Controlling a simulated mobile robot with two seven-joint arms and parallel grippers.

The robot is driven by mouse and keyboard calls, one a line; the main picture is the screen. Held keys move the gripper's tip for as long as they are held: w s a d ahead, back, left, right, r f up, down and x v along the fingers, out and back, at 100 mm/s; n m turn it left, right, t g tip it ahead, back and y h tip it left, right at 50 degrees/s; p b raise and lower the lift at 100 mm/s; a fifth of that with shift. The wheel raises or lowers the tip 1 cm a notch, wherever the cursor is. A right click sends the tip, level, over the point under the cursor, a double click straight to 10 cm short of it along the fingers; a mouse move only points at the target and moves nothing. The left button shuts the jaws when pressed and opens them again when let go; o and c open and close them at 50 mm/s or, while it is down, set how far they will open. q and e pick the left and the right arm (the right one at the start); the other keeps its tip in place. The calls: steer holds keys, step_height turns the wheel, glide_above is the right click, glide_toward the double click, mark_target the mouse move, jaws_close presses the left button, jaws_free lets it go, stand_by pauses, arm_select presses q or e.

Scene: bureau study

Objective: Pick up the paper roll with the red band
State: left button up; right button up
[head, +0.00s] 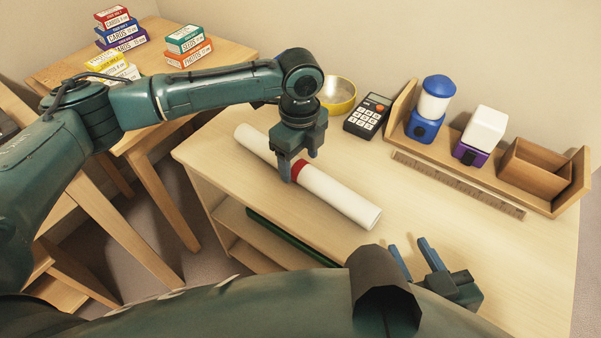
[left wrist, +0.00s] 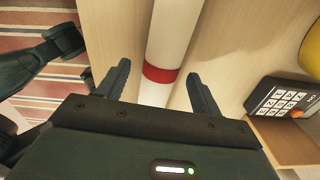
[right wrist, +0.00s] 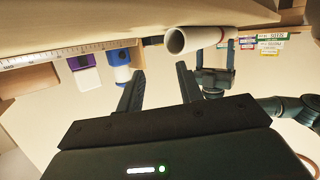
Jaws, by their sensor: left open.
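The white paper roll (head: 335,196) with a red band (head: 301,173) lies slantwise on the desk in the head view. My left gripper (head: 298,172) is directly over the band, pointing down. In the left wrist view the roll (left wrist: 172,40) and its red band (left wrist: 160,73) show between and beyond the open fingers of the left gripper (left wrist: 160,90). I cannot tell whether the fingers touch the roll. My right gripper (head: 415,258) is open and empty near the desk's front edge. The right wrist view shows the roll's hollow end (right wrist: 178,41) beyond its fingers (right wrist: 158,88).
On the desk (head: 440,225) behind the roll are a yellow bowl (head: 338,95), a calculator (head: 368,116), a ruler (head: 455,184) and a wooden organizer (head: 540,200) holding blue and purple items. A side table (head: 50,75) at the left holds stacked boxes. A shelf (head: 245,230) lies below the desk top.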

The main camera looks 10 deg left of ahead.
arm_select(q)
step_height(320, 180, down, 3)
steer(key=shift+r, duration=0.1)
steer(key=shift+c, duration=0.5)
steer(key=shift+d, duration=0.1)
steer(key=c, duration=1)
steer(key=shift+w+r, duration=0.1)
